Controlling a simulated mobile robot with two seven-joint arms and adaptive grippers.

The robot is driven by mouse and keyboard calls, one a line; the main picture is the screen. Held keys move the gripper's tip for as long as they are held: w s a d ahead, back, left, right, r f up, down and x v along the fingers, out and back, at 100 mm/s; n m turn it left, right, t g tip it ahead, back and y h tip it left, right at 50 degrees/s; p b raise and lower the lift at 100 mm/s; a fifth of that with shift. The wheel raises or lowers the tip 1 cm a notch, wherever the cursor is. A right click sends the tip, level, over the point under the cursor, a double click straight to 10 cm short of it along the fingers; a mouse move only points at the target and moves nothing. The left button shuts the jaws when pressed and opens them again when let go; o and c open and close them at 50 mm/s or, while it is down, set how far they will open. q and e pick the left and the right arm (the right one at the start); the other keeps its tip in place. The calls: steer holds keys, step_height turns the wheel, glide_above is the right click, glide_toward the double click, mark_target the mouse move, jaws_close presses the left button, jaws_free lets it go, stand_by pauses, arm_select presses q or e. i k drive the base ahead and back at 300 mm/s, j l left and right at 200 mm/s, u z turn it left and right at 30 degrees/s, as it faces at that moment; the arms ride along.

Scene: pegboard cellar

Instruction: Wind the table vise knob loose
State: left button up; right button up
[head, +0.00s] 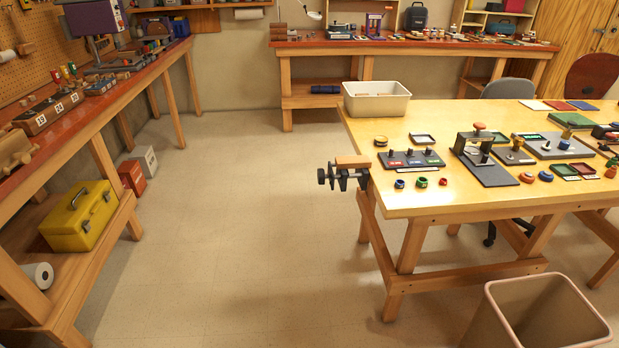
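The table vise (347,176) is clamped to the left edge of the yellow-topped wooden table. It has dark metal parts and a wooden block (353,162) on top. Its dark round knob (321,176) sticks out to the left over open floor. The knob is small here, and I cannot tell how far the vise is wound. Neither of my grippers is in view, and nothing touches the knob.
The wooden table (408,204) carries a cream bin (376,112) and many small parts. A beige waste bin (540,318) stands at the lower right. A red-topped bench (95,105) runs along the left. The floor (240,230) between is clear.

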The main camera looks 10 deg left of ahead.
mark_target(321, 175)
steer(key=k+j+u, duration=0.1)
steer(key=j, duration=0.5)
steer(key=i+j+z, duration=0.15)
steer(key=z, duration=0.25)
steer(key=i+j+z, duration=0.1)
steer(key=z, duration=0.3)
steer(key=j+z, duration=0.3)
steer(key=z, duration=0.15)
steer(key=i+j+z, duration=0.2)
steer(key=j, duration=0.25)
steer(key=j+z, duration=0.2)
steer(key=j, duration=0.25)
steer(key=j+z, duration=0.15)
steer(key=j, duration=0.85)
steer(key=j+z, duration=0.15)
steer(key=j, duration=0.8)
